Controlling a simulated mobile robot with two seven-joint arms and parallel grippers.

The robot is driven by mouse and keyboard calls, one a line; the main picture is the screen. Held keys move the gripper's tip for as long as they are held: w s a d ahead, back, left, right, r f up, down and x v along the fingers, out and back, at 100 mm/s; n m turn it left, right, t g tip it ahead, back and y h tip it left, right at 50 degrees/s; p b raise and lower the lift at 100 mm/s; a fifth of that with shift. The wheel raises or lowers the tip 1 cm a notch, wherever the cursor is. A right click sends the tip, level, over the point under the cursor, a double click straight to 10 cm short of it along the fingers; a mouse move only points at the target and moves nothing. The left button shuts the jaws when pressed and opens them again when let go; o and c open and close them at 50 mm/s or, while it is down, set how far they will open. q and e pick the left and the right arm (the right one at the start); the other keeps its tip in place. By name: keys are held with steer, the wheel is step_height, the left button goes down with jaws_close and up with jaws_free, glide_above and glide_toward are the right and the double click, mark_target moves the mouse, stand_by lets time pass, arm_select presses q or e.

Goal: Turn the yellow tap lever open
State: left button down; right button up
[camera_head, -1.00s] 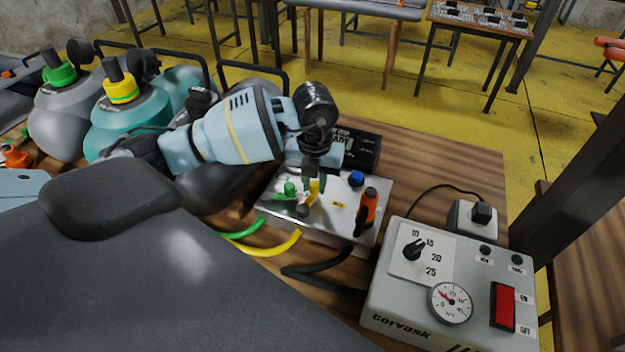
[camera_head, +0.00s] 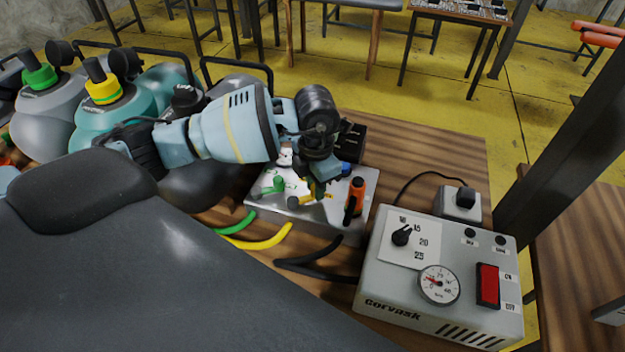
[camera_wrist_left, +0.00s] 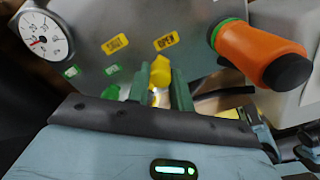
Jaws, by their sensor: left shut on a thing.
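The yellow tap lever (camera_head: 307,200) is on the grey manifold panel (camera_head: 322,214), partly hidden by my gripper in the head view. My left gripper (camera_head: 318,190) is shut on the lever. In the left wrist view the yellow lever (camera_wrist_left: 160,73) shows between the green fingers of my left gripper (camera_wrist_left: 161,88), its tip near the yellow OPEN label (camera_wrist_left: 166,41). The yellow SHUT label (camera_wrist_left: 115,45) is to the left of it. My right gripper is not in view.
A green tap lever (camera_head: 278,184) is left of the yellow one. An orange handle (camera_head: 357,190) stands close to the right of my gripper. A grey pump box (camera_head: 440,275) is at the right front. Green, yellow and black hoses leave the panel's front.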

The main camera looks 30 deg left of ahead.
arm_select(q)
steer(key=shift+s+d+m, duration=0.2)
steer(key=shift+m, duration=0.5)
steer(key=c, duration=1.2)
jaws_free()
steer(key=shift+c, duration=0.2)
steer(key=shift+r, duration=3.9)
steer(key=shift+s, duration=0.1)
